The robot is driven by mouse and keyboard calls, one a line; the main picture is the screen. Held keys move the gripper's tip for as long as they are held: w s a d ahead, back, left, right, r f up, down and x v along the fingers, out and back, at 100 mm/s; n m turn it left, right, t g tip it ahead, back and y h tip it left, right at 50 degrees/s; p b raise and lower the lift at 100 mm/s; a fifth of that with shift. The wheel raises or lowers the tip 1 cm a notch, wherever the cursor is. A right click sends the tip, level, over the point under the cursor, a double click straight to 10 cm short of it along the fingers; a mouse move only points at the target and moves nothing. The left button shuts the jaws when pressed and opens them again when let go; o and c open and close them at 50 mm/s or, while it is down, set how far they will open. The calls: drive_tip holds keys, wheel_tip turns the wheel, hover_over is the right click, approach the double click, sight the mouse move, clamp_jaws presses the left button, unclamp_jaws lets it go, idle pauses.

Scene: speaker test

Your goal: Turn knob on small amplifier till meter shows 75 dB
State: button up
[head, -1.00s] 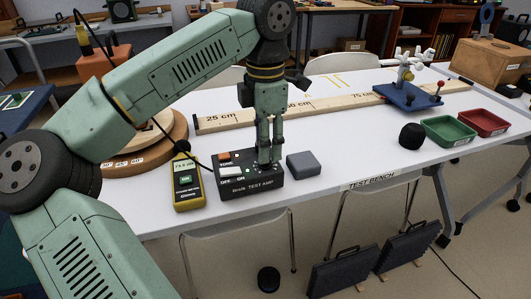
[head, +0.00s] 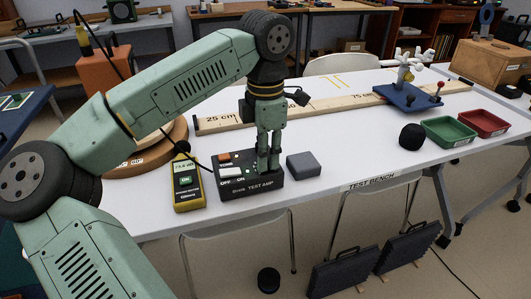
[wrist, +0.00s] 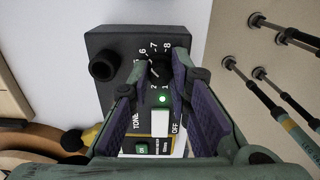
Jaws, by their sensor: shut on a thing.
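The small black amplifier (head: 250,190) sits near the front edge of the white bench. An orange tone button and a white on/off switch show on its top. My gripper (head: 268,166) points straight down over its right part, shut on the dark knob (wrist: 160,68). In the wrist view, both fingers (wrist: 159,75) flank the knob within a numbered dial. The knob's pointer is hidden. A green light is lit beside it. The yellow sound meter (head: 187,185) lies just left of the amplifier. Its small display seems to begin with 73; the last digit is unclear.
A grey block (head: 303,165) stands close right of the amplifier. A wooden ruler (head: 225,124) lies behind. A black ball-like thing (head: 412,136), green tray (head: 448,131) and red tray (head: 483,123) are farther right. A round wooden stand (head: 130,165) is at left.

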clamp_jaws()
drive_tip(key=shift+m, duration=1)
drive_tip(key=o, duration=0.7)
unclamp_jaws()
